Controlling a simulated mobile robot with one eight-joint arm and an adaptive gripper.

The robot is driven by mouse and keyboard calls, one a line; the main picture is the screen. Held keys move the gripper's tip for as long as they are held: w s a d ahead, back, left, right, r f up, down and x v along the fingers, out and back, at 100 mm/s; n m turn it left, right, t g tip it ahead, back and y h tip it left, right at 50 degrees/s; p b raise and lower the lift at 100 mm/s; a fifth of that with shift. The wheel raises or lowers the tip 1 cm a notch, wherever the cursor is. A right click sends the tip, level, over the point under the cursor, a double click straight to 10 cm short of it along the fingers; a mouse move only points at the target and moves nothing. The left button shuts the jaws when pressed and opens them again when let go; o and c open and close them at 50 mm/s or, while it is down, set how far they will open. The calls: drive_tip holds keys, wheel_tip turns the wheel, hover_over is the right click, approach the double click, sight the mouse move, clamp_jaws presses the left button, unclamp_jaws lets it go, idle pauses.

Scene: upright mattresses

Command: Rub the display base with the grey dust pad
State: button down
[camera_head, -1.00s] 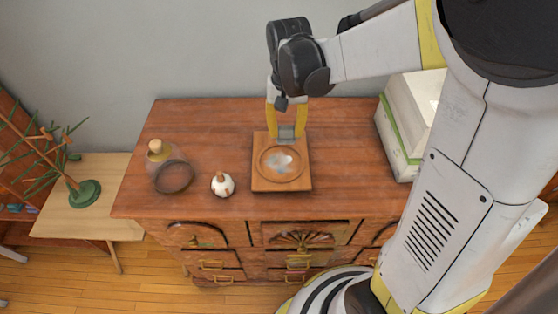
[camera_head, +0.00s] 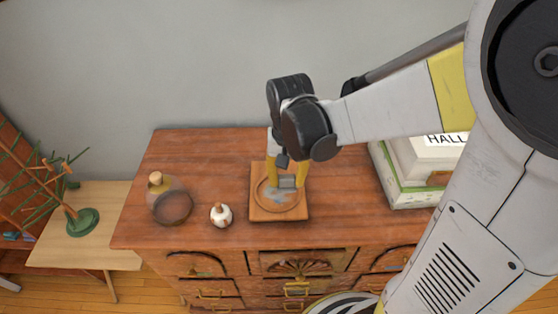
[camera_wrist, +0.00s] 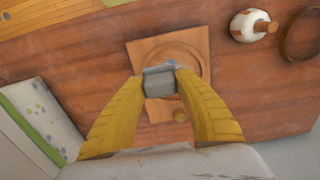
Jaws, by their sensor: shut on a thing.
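The display base is a square wooden plate with a round recess (camera_head: 280,212) on top of the dresser; a greyish-blue dusty patch shows in the recess. It also shows in the wrist view (camera_wrist: 196,46), partly hidden by my gripper. My gripper (camera_head: 287,182) points down over the back part of the base, its yellow fingers shut on the grey dust pad (camera_wrist: 159,83). The pad is a small grey block between the fingertips. It appears at or just above the recess; I cannot tell whether it touches.
A glass bottle with a cork (camera_head: 170,199) and a small white round jar (camera_head: 221,215) stand left of the base. A white and green box stack (camera_head: 405,180) stands to the right. A stool with a green-based plant stand (camera_head: 82,222) is far left.

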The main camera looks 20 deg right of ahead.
drive_tip(key=shift+f, duration=0.1)
wheel_tip(320, 180, down, 5)
drive_tip(key=b, duration=0.4)
drive_tip(key=shift+f+b, duration=0.1)
drive_tip(key=shift+b, duration=0.25)
drive_tip(key=w, duration=0.2)
drive_tip(key=w+d, duration=0.1)
drive_tip(key=w, duration=0.3)
drive_tip(key=shift+w+d+r+b, duration=0.15)
drive_tip(key=shift+d+r+b, duration=0.05)
drive_tip(key=shift+d+b, duration=0.1)
drive_tip(key=a, duration=0.4)
drive_tip(key=shift+w, duration=0.4)
drive_tip(key=s, duration=0.2)
drive_tip(key=s+a, duration=0.1)
drive_tip(key=s, duration=0.2)
drive_tip(key=shift+a+r, duration=0.1)
drive_tip(key=shift+s+a, duration=0.15)
drive_tip(key=shift+s, duration=0.45)
drive_tip(key=shift+f, duration=0.5)
